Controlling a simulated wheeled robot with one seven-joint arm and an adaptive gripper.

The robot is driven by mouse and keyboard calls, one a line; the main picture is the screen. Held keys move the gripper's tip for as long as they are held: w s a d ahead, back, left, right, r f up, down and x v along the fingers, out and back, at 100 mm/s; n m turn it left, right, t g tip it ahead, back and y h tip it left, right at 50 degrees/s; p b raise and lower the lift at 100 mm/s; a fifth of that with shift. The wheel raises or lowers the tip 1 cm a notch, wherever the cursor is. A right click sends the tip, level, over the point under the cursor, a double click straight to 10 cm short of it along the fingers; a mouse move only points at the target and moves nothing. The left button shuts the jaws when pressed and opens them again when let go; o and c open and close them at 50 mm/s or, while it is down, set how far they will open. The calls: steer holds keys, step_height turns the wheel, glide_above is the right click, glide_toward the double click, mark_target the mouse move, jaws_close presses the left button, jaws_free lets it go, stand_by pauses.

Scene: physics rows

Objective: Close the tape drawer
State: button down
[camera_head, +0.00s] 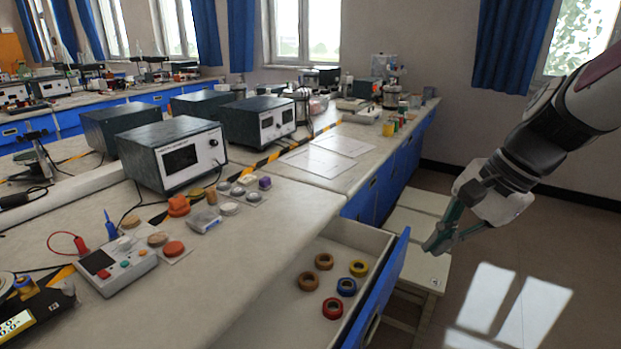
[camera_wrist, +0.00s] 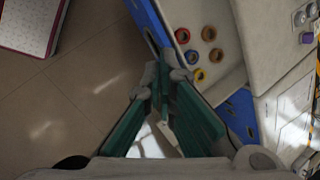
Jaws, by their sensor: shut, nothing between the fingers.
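The tape drawer (camera_head: 375,244) stands pulled out from the bench, with a blue front and a pale inside. It also shows in the wrist view (camera_wrist: 219,66). Several tape rolls lie in it, among them a red one (camera_head: 332,308), a yellow one (camera_head: 358,268) and a blue one (camera_head: 346,287). My gripper (camera_head: 432,250) is shut and empty. In the head view it appears to the right of the drawer's blue front, on the outer side. In the wrist view its fingertips (camera_wrist: 161,62) are close to the blue front; whether they touch it I cannot tell.
White stools (camera_head: 424,199) stand beyond the drawer, near my gripper. The bench top (camera_head: 240,230) holds a control box (camera_head: 115,262), dark instruments (camera_head: 172,152) and small samples. The floor (camera_head: 500,260) to the right is clear.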

steer(key=w+d+f+m+t+y+b, duration=0.1)
steer(key=w+d+f+m+b, duration=0.35)
steer(key=f, duration=0.35)
steer(key=w+d+f+m+t+y+b, duration=0.1)
steer(key=w+d+f+m+b, duration=0.4)
steer(key=f, duration=0.3)
steer(key=w+d+f+m+t+y+b, duration=0.1)
steer(key=w+d+f+m+b, duration=0.25)
steer(key=d+f, duration=0.35)
steer(key=b, duration=0.4)
glide_toward(390, 283)
steer(key=shift+d+f+x, duration=0.1)
steer(key=shift+d+x, duration=0.05)
steer(key=shift+x, duration=0.8)
steer(key=shift+d+f+x, duration=0.15)
steer(key=shift+x, duration=0.8)
steer(key=shift+d+f+x, duration=0.1)
steer(key=shift+d+x, duration=0.05)
steer(key=shift+x, duration=0.8)
